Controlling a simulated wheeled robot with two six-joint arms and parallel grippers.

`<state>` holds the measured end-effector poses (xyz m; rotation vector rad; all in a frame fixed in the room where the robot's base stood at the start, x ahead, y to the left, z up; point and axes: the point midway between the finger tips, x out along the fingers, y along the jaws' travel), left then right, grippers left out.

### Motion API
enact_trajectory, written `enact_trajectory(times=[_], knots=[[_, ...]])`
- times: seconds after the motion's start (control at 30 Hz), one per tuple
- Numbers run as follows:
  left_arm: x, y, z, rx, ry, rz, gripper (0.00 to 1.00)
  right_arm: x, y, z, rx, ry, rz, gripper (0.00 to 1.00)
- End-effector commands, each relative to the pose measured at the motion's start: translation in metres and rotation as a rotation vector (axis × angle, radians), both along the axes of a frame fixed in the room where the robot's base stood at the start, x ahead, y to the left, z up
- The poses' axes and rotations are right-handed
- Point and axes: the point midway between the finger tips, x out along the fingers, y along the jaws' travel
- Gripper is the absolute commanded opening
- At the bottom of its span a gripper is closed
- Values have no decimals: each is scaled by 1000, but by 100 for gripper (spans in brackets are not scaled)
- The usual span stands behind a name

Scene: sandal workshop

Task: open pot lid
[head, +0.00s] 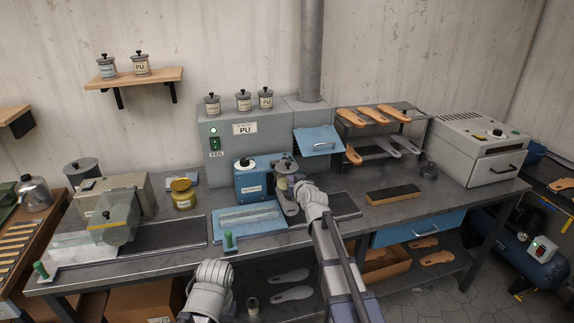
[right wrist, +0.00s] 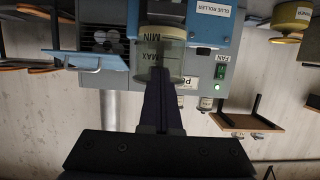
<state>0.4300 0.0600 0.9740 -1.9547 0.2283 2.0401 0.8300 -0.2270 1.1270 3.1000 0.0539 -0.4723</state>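The pot (head: 288,184) stands at the right side of the blue glue roller (head: 252,180) on the bench. Its grey lid (head: 285,168) with a dark knob is on top. In the right wrist view, which is upside down, the pot (right wrist: 160,62) is clear-walled with MIN and MAX marks. My right gripper (head: 293,205) is at the pot's near side in the head view. Its dark fingers (right wrist: 163,95) reach up to the pot in the wrist view, and whether they touch it or are closed does not show. Only a grey link of my left arm shows; its gripper is not visible.
A grey fan box (head: 222,155) stands behind, with several small lidded pots on top. A yellow pot (head: 183,195) is left of the roller. A dark block (head: 393,194) and a sandal rack (head: 378,130) are to the right.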

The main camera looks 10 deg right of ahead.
Motion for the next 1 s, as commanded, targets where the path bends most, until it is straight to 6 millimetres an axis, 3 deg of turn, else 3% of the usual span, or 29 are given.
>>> enact_trajectory(times=[0.3,1.0], knots=[[0,0,17,0,0,0,50,2,0,18,1,-3,-1,0],[0,0,26,0,0,0,50,10,0,26,0,-2,-1,0]])
